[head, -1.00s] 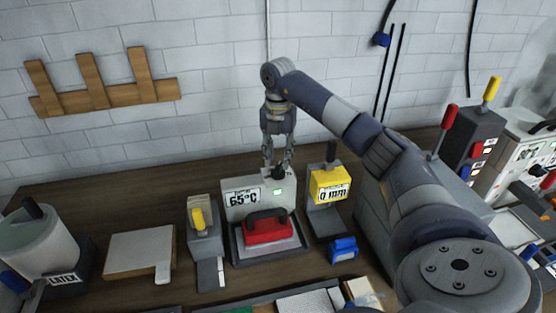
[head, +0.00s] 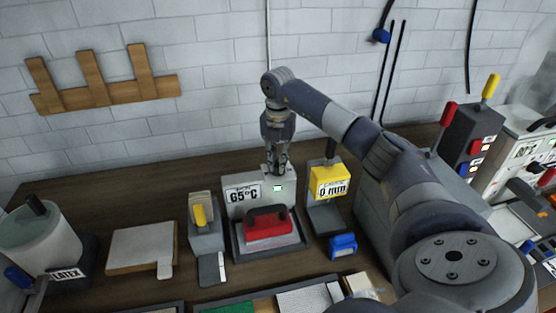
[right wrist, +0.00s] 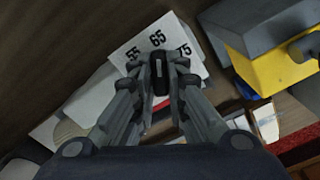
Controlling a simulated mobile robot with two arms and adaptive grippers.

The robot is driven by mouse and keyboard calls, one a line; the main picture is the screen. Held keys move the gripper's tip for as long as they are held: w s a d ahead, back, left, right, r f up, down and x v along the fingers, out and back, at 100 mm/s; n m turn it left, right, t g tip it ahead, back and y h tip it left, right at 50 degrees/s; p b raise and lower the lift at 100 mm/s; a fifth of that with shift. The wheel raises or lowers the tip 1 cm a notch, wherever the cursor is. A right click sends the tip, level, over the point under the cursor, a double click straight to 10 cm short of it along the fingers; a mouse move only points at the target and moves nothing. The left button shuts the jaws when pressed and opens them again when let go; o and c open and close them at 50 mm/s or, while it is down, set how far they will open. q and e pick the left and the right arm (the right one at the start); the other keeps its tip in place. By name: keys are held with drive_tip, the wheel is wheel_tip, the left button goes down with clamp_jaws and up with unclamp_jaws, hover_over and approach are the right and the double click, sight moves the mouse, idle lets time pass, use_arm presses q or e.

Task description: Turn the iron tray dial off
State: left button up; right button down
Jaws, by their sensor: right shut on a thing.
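The iron tray (head: 237,250) stands on the bench, with a red iron (head: 268,228) on it and a white control box (head: 236,182) behind. The box has a "65°C" label (head: 244,195) and a lit green indicator (head: 278,188). My right gripper (head: 276,170) points down at the top of this box, and its fingers hide the dial in the head view. In the right wrist view the fingers (right wrist: 161,72) are shut on the black dial (right wrist: 161,85), in front of a white scale plate (right wrist: 146,46) marked 55, 65 and 75. My left gripper is not in view.
A yellow "0 mm" device (head: 328,178) stands close to the right of the control box. A grey stand with a yellow lever (head: 199,216) is at its left. A white board (head: 140,246) and the latex pot (head: 38,240) lie farther left.

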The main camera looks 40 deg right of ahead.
drive_tip(key=n, duration=0.6)
drive_tip(key=shift+n+b, duration=0.3)
drive_tip(key=n, duration=0.6)
drive_tip(key=shift+b, duration=0.3)
drive_tip(key=n, duration=0.5)
drive_tip(key=shift+n, duration=0.4)
drive_tip(key=n, duration=0.5)
drive_tip(key=shift+r+b, duration=0.1)
drive_tip(key=shift+b, duration=0.2)
drive_tip(key=shift+n, duration=0.4)
drive_tip(key=c, duration=1.6)
unclamp_jaws()
